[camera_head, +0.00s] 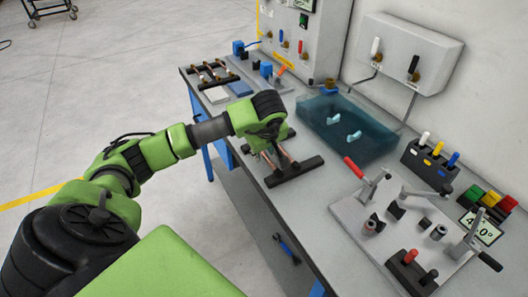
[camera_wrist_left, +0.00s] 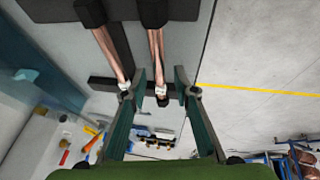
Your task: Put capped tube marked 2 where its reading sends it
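Two copper tubes with black ends lie side by side across black rests in the left wrist view, a left tube (camera_wrist_left: 108,52) and a right tube (camera_wrist_left: 156,52). No mark on either can be read, so I cannot tell which is 2. My left gripper (camera_head: 268,148) is over the black rest (camera_head: 297,171) in the head view. In the left wrist view its fingers (camera_wrist_left: 160,80) are apart, with the right tube's pale end between them in the picture. I cannot tell whether they touch it. My right gripper is not in view.
A bluish clear tank (camera_head: 348,128) with pale pieces stands behind the rest. A plate with a red-handled clamp (camera_head: 354,168) and posts is at right, near a display (camera_head: 482,226) that I cannot read fully. Another rack (camera_head: 212,74) stands at the far end.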

